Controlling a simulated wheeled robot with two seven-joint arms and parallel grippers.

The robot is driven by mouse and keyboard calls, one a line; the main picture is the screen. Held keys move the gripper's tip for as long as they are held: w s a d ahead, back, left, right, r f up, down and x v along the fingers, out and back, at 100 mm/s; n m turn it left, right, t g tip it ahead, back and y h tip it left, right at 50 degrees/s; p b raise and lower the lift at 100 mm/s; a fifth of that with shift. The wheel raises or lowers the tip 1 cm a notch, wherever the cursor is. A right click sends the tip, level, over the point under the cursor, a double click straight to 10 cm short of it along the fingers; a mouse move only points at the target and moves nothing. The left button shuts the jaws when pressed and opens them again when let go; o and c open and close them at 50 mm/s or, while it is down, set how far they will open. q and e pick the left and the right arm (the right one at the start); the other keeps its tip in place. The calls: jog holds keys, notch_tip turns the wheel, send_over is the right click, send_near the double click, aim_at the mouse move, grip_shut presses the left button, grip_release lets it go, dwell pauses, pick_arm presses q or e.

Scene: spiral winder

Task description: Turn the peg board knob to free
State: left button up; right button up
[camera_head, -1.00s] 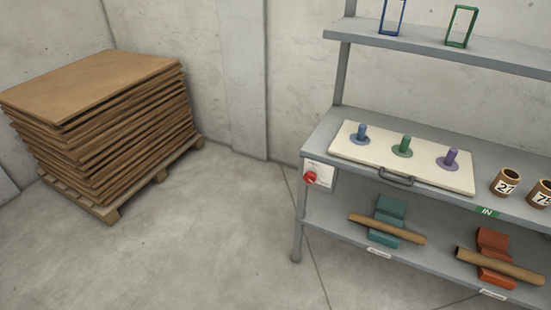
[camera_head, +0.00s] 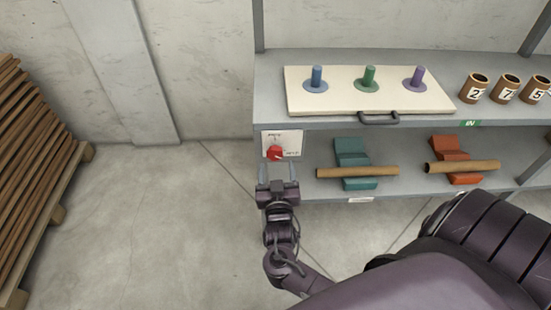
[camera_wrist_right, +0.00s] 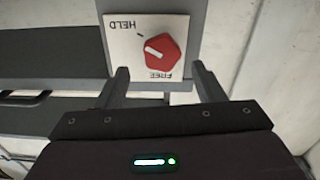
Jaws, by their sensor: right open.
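The red knob (camera_head: 274,153) sits on a white plate (camera_head: 293,136) at the left front of the shelf unit, below the peg board (camera_head: 335,101). In the right wrist view the red knob (camera_wrist_right: 165,51) has a white mark on its upper-left side, turned towards the HELD word. The plate reads HELD at upper left and FREE below the knob, both upside down. My right gripper (camera_head: 277,169) is open and empty, just in front of the knob. Its fingers (camera_wrist_right: 160,70) stand apart, one towards each side of the knob, not visibly touching it. My left gripper is not in view.
Blue, green and purple pegs (camera_head: 369,78) stand on the board, with a dark handle (camera_head: 379,118) at its front. Numbered brown cups (camera_head: 474,90) stand to the right. Tubes on teal (camera_head: 352,148) and orange (camera_head: 451,146) cradles lie below. Stacked brown sheets (camera_head: 28,165) stand left.

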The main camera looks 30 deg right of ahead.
aim_at(275, 156)
jog(key=x, duration=0.5)
jog(key=shift+w+f, duration=0.1)
jog(key=shift+w, duration=0.05)
jog(key=shift+a, duration=0.1)
jog(key=c, duration=1)
